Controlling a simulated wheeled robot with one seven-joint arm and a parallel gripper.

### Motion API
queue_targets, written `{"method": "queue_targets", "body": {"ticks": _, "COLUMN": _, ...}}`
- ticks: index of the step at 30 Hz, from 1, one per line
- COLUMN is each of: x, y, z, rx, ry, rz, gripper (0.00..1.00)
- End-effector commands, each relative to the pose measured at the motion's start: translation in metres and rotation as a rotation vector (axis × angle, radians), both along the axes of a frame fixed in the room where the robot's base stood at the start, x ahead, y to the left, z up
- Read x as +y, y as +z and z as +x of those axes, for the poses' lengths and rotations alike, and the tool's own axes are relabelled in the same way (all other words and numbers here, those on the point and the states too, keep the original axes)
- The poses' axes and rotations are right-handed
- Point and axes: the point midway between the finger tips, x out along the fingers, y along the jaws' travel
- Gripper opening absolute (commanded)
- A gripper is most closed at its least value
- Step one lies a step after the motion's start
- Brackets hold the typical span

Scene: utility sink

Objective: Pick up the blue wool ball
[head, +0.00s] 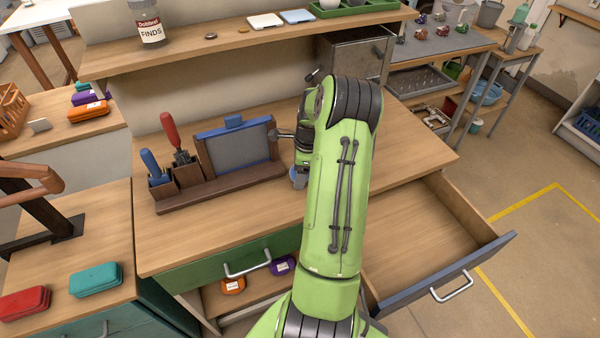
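My green arm reaches over the wooden workbench (225,222) and hides part of its middle. Only a bit of my gripper (299,178) shows at the left edge of the arm, low over the bench top and right of the wooden tool holder. Its fingers are mostly hidden, so I cannot tell whether it is open or shut. A small grey-blue patch shows there; I cannot tell whether it is part of the gripper or a ball. No blue wool ball can be made out clearly elsewhere.
The tool holder (225,191) holds a red-handled tool (170,131), a blue-handled tool (150,162) and a framed grey panel (238,149). An empty-looking drawer (428,238) stands open at right. A shelf (225,36) overhangs the bench. Bare bench top lies at front left.

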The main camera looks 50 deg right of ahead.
Motion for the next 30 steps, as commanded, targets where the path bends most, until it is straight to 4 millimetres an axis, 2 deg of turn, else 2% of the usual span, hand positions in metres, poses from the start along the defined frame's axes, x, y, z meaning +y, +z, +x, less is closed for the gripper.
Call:
{"method": "queue_targets", "body": {"ticks": 1, "x": 0.000, "y": 0.000, "z": 0.000, "rx": 0.000, "ry": 0.000, "rz": 0.000, "gripper": 0.56}}
{"method": "queue_targets", "body": {"ticks": 5, "x": 0.000, "y": 0.000, "z": 0.000, "rx": -0.001, "ry": 0.000, "rz": -0.001, "gripper": 0.36}}
{"method": "queue_targets", "body": {"ticks": 12, "x": -0.001, "y": 0.004, "z": 0.000, "rx": -0.001, "ry": 0.000, "rz": -0.002, "gripper": 0.36}}
{"method": "queue_targets", "body": {"ticks": 14, "x": -0.001, "y": 0.013, "z": 0.001, "rx": -0.003, "ry": 0.000, "rz": -0.004, "gripper": 0.36}}
{"method": "queue_targets", "body": {"ticks": 21, "x": -0.001, "y": 0.074, "z": 0.001, "rx": -0.004, "ry": 0.000, "rz": -0.006, "gripper": 0.36}}
{"method": "queue_targets", "body": {"ticks": 24, "x": -0.001, "y": 0.092, "z": 0.000, "rx": -0.002, "ry": 0.000, "rz": -0.002, "gripper": 0.36}}
{"method": "queue_targets", "body": {"ticks": 27, "x": 0.003, "y": 0.099, "z": 0.004, "rx": -0.001, "ry": 0.028, "rz": -0.001, "gripper": 0.36}}
{"method": "queue_targets", "body": {"ticks": 30, "x": 0.017, "y": 0.097, "z": 0.016, "rx": 0.003, "ry": 0.129, "rz": -0.003, "gripper": 0.36}}
